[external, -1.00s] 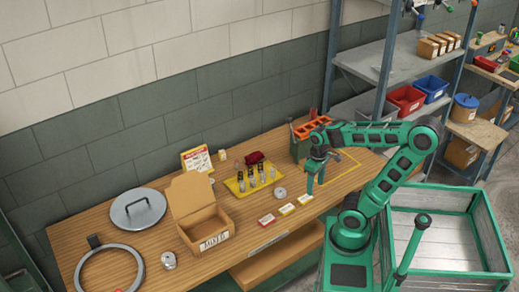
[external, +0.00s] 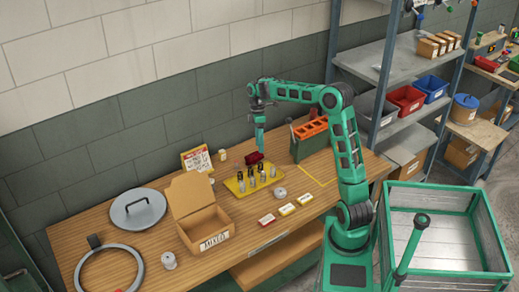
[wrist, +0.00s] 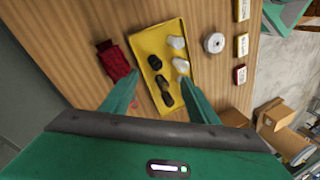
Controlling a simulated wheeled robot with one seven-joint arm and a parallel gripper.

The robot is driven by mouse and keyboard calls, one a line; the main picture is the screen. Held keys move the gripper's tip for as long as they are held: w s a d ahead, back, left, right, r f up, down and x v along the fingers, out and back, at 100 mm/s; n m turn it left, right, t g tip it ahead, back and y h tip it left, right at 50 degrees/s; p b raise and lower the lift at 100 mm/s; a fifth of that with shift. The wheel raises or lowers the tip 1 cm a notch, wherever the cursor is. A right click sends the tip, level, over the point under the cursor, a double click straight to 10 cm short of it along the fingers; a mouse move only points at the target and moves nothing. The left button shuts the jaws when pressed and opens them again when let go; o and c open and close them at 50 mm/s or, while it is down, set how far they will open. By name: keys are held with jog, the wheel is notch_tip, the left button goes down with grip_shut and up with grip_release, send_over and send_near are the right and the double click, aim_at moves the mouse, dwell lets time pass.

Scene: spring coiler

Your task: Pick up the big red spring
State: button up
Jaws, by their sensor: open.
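No clear big red spring shows. A dark red, crumpled-looking item (external: 254,158) lies on the bench behind the yellow tray (external: 236,184); in the wrist view this red item (wrist: 116,63) is left of the tray (wrist: 150,37). I cannot tell whether it is a spring. The tray holds several small dark and pale pieces, too small to identify in detail. My gripper (external: 260,150) is above the bench by the red item, pointing down. In the wrist view my gripper (wrist: 158,88) has its fingers apart over the tray, with nothing held between them.
A green box with an orange top (external: 312,132) stands right of my gripper. An open cardboard box (external: 205,226), a round grey lid (external: 138,208) and a ring (external: 83,276) are at left. Small labelled boxes (external: 287,209) lie near the front edge.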

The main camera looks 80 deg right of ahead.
aim_at(315, 114)
jog(key=s+d+f+n+t+y, duration=0.15)
jog(key=d+t, duration=0.25)
jog(key=d, duration=0.9)
jog(key=s+d+n+t+y, duration=0.2)
jog(key=d+t+y, duration=0.1)
jog(key=d, duration=1)
jog(key=s+d+f+m+t, duration=0.1)
jog(key=s+d+f+t, duration=0.1)
jog(key=s+d, duration=0.4)
jog(key=s+d+f+t+h, duration=0.1)
jog(key=s+d+f+t, duration=0.2)
jog(key=s+d, duration=0.3)
jog(key=s+d+f+m+t, duration=0.1)
jog(key=s+d+f+t, duration=0.1)
jog(key=s+d+f, duration=0.2)
jog(key=shift+s+d+m+h, duration=0.1)
jog(key=shift+s+d, duration=0.2)
jog(key=shift+s, duration=0.45)
jog(key=shift+s+d+m+h, duration=0.15)
jog(key=shift+s+d, duration=0.2)
jog(key=shift+s, duration=0.35)
jog(key=shift+s+d+m, duration=0.1)
jog(key=shift+s+d, duration=0.2)
jog(key=shift+s, duration=0.45)
jog(key=shift+x, duration=2.4)
jog(key=shift+d, duration=0.1)
jog(key=c, duration=1.2)
